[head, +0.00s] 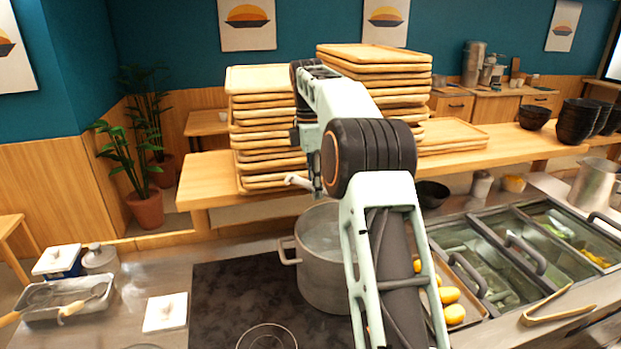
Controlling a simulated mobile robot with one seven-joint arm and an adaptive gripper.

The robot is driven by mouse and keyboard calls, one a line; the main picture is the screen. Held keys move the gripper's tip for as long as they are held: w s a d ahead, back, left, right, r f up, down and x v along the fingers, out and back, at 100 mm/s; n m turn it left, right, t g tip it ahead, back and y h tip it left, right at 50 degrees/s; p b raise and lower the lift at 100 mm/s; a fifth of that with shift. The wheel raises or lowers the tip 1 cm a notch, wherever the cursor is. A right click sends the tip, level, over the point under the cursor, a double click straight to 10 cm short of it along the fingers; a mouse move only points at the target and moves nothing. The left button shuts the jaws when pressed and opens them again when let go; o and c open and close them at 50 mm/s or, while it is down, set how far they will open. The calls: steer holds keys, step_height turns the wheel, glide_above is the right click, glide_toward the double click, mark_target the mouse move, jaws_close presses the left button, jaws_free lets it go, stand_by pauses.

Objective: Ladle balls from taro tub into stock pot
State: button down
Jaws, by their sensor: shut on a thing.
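My gripper (316,184) hangs above the back rim of the stock pot, partly hidden behind my own arm. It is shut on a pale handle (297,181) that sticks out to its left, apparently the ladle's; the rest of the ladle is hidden. The grey metal stock pot (312,282) stands on the black cooktop with pale liquid inside. My arm covers its right side. Lidded tubs (470,255) are set in the counter at the right; I cannot tell which is the taro tub, and no taro balls can be made out.
Tall stacks of wooden trays (268,140) stand on the shelf behind the pot. A tray (482,308) with yellow food lies right of my arm. Tongs (545,308) lie at the right. A metal tray (38,313) with wooden-handled tools is at the left. The cooktop's (225,295) left part is clear.

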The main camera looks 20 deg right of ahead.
step_height(320, 180, down, 4)
steer(key=m+t+b, duration=0.1)
steer(key=t+b, duration=0.1)
steer(key=m+t+h+b, duration=0.1)
steer(key=m+t+b, duration=0.1)
steer(key=b, duration=0.1)
steer(key=shift+w+r+t, duration=0.1)
steer(key=shift+w+t, duration=0.05)
steer(key=shift+t, duration=0.25)
stand_by(0.3)
steer(key=m+t+b, duration=0.1)
steer(key=b, duration=0.4)
steer(key=shift+d, duration=0.1)
steer(key=m+t+h+b, duration=0.1)
steer(key=t+b, duration=0.1)
steer(key=b, duration=0.7)
steer(key=shift+m+h, duration=0.4)
steer(key=m+t+h+b, duration=0.2)
steer(key=h+b, duration=0.1)
steer(key=b, duration=1.3)
steer(key=shift+m+t, duration=0.4)
steer(key=h+b, duration=0.1)
steer(key=b, duration=0.3)
steer(key=m+t+h+b, duration=0.1)
steer(key=b, duration=0.3)
steer(key=shift+f+m, duration=0.2)
steer(key=shift+m, duration=0.1)
steer(key=shift+t+b, duration=0.3)
steer(key=shift+b, duration=0.45)
